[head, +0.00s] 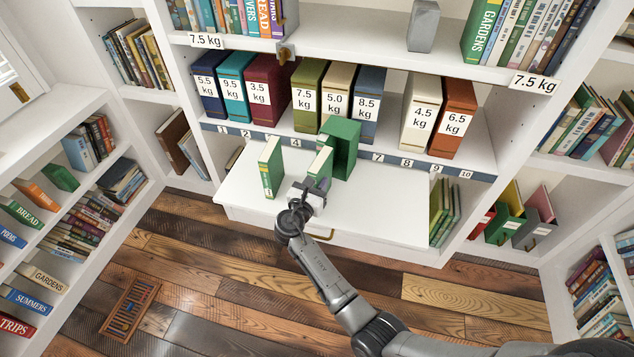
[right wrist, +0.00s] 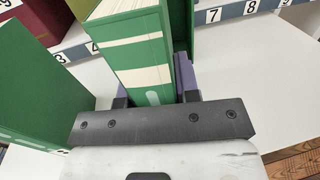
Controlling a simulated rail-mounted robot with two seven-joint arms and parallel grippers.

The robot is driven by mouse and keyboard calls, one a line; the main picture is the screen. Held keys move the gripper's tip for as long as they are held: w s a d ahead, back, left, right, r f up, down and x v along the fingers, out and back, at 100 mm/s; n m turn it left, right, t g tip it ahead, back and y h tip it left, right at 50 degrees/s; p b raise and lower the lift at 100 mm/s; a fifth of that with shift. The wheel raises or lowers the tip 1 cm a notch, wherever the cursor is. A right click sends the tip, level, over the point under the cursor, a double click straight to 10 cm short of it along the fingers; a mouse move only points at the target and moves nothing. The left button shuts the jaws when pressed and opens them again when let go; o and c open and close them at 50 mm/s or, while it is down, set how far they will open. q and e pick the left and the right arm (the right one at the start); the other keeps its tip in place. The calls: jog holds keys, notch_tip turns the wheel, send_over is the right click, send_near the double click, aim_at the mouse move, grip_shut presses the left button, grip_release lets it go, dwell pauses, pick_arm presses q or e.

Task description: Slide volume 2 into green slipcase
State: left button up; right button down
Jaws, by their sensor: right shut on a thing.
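A green book (head: 320,163) with cream pages stands upright on the white pull-out board. My right gripper (head: 318,186) is shut on its near, spine end; the book (right wrist: 138,60) also shows between the fingers in the right wrist view. I cannot read its volume number. The green slipcase (head: 345,146) stands upright just behind and to the right of it. The held book overlaps the slipcase in view, so I cannot tell whether its far end is inside. A second green book (head: 270,167) stands apart to the left. My left gripper is not in view.
The white board (head: 240,185) is clear around the books. Behind it, a numbered strip (head: 386,157) edges a shelf of weight-labelled binders, including an olive one (head: 307,92) and an orange one (head: 454,115). White bookcases stand on both sides.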

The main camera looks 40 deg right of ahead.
jog(key=shift+r+p, duration=0.1)
jog(key=shift+p, duration=0.3)
dwell(0.6)
jog(key=shift+p, duration=0.4)
dwell(0.4)
jog(key=shift+p, duration=0.4)
dwell(0.3)
jog(key=shift+w+d, duration=0.25)
jog(key=shift+d, duration=0.15)
jog(key=shift+x, duration=0.75)
jog(key=shift+x, duration=0.85)
jog(key=shift+b+x, duration=0.3)
jog(key=shift+x, duration=0.6)
